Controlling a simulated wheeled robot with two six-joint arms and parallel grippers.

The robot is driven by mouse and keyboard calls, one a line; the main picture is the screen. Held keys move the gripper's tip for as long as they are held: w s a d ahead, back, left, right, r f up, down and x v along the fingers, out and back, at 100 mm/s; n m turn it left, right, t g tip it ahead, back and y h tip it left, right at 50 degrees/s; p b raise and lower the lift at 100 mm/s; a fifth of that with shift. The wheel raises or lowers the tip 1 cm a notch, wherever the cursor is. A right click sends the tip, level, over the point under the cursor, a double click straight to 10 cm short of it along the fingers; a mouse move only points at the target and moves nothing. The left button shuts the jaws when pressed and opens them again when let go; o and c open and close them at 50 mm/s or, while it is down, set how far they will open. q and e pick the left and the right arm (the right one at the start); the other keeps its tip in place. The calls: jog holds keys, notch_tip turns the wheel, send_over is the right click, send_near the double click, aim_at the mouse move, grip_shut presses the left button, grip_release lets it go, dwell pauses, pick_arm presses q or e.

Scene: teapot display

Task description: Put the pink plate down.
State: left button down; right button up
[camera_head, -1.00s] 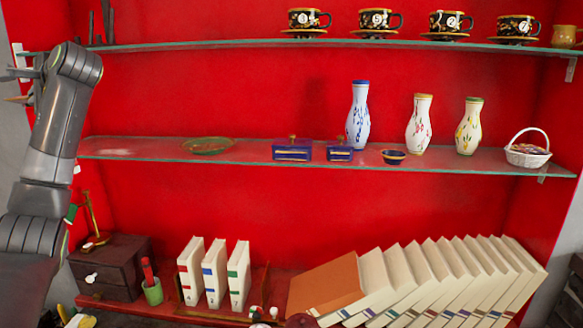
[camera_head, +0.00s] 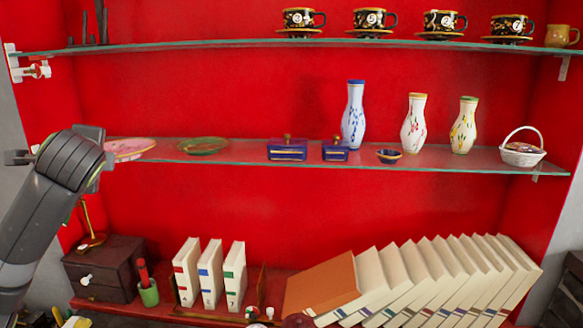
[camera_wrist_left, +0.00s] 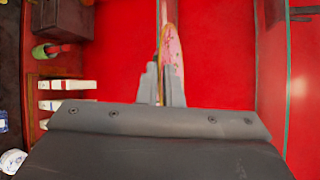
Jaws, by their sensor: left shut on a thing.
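The pink plate (camera_head: 130,147) lies flat at the left end of the middle glass shelf (camera_head: 240,154), left of a green plate (camera_head: 203,146). I cannot tell whether it touches the glass or hovers just above. My left gripper comes in from the left at the plate's left side; my wrist hides its fingers in the head view. In the left wrist view my left gripper (camera_wrist_left: 161,88) is shut on the rim of the pink plate (camera_wrist_left: 172,52), seen nearly edge-on. My right gripper is not in view.
Two blue boxes (camera_head: 288,150), a small bowl (camera_head: 389,156), several vases (camera_head: 354,115) and a white basket (camera_head: 522,148) stand further right on this shelf. The upper shelf (camera_head: 240,43) holds several black cups. Books and a dark drawer box (camera_head: 104,268) are below.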

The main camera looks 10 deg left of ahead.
pick_arm(q)
jog(key=s+d+f+m+t+h, duration=0.3)
jog(key=s+d+f+m+h, duration=0.15)
jog(key=d+f, duration=0.35)
jog(key=w+d+f+m+h, duration=0.1)
jog(key=d+f+m+h, duration=0.3)
jog(key=d, duration=0.7)
jog(key=w+d+f+h, duration=0.1)
jog(key=d+f+h, duration=0.1)
jog(key=d+f, duration=0.65)
notch_tip(320, 180, down, 8)
jog(key=d+b, duration=0.2)
jog(key=b, duration=0.8)
jog(key=shift+d+t, duration=0.15)
jog(key=shift+t, duration=0.25)
jog(key=shift+y, duration=0.25)
